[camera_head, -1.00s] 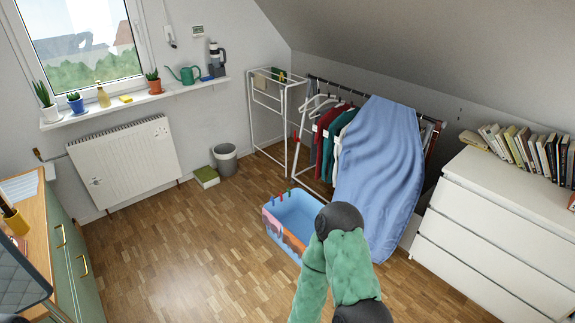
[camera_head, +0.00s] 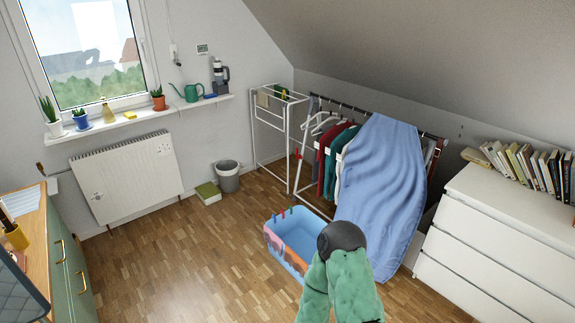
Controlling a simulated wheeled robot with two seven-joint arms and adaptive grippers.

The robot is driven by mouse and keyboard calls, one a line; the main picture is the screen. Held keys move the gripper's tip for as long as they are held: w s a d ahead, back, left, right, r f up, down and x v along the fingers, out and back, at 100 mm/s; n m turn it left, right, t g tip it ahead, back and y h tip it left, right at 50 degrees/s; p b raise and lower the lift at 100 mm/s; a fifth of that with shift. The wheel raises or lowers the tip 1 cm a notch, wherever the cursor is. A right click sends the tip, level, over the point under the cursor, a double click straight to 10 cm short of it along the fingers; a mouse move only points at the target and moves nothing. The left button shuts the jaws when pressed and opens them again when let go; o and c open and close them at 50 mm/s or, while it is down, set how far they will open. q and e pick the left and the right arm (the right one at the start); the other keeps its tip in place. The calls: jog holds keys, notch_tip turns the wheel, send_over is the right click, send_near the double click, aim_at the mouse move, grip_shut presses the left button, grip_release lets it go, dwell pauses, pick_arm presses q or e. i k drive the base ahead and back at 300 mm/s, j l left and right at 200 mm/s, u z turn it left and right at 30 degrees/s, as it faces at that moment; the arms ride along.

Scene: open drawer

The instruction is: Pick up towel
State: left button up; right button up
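I cannot tell for certain which cloth is the towel. A green-sleeved arm of mine with a dark joint rises at the bottom centre and overlaps the basket's right side. Neither gripper shows.
A white chest of drawers (camera_head: 480,262) with books stands at the right. A green cabinet (camera_head: 66,262) with a wooden top stands at the left. A grey bin (camera_head: 228,177) and a green box (camera_head: 208,193) sit by the wall. The wooden floor (camera_head: 180,265) at centre left is clear.

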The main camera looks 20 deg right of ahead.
aim_at(290, 257)
jog(key=i+z, duration=0.1)
jog(key=z, duration=0.25)
jog(key=i+z, duration=0.1)
jog(key=z, duration=0.25)
jog(key=i+j+z, duration=0.25)
jog(key=i, duration=0.35)
jog(key=i+j+z, duration=0.2)
jog(key=i, duration=0.35)
jog(key=i+j+z, duration=0.25)
jog(key=i, duration=0.3)
jog(key=i+j, duration=0.65)
jog(key=i, duration=0.1)
